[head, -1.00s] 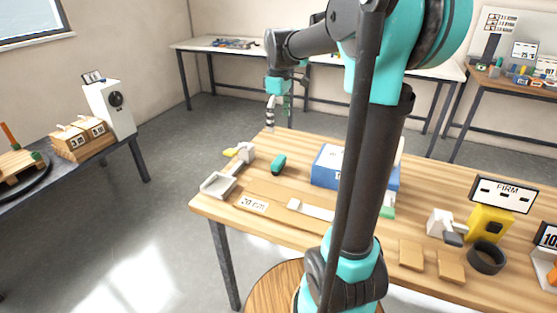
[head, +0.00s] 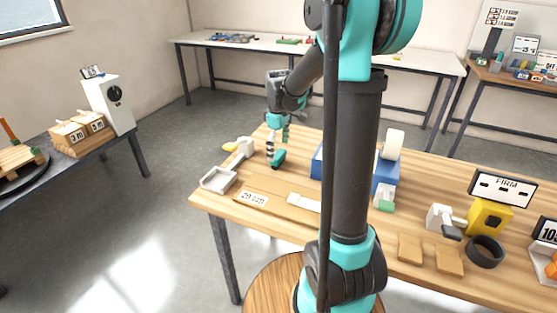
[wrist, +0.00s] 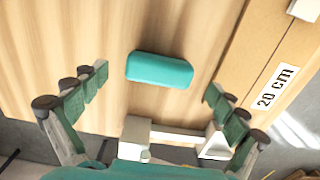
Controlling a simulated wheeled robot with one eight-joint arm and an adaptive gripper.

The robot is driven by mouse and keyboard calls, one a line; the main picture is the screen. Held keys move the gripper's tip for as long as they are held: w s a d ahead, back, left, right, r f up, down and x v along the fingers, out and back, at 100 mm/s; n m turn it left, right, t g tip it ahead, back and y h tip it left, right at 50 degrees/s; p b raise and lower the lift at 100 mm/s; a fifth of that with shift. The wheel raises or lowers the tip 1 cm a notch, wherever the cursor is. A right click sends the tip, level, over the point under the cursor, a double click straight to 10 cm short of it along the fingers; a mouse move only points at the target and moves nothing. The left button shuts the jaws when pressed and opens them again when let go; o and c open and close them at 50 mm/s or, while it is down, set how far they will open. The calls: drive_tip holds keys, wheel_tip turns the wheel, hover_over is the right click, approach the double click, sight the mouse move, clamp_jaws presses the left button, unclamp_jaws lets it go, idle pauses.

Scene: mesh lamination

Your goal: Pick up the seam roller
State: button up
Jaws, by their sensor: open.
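A rounded teal block (wrist: 160,70) lies on the wooden table, between and beyond my fingertips in the wrist view. It also shows in the head view (head: 279,160). Beside it is a white tool (head: 241,154) with a block joined by a bar to an open frame; it also shows low in the wrist view (wrist: 136,133). I cannot tell for sure which of these is the seam roller; no wheel is clear. My gripper (head: 278,146) is open and empty, pointing down above the teal block. Its fingers (wrist: 157,85) are spread wide and seem apart from it.
A board labelled 20 cm (head: 275,188) lies in front of the teal block. A blue box (head: 386,172) with a white roll (head: 393,145) stands to the right. A yellow block (head: 488,215) and a dark ring (head: 486,252) are farther right. A yellow piece (head: 230,146) is left.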

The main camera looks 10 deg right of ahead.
sight(278, 154)
drive_tip(key=shift+f, duration=1.8)
drive_tip(key=c, duration=1.4)
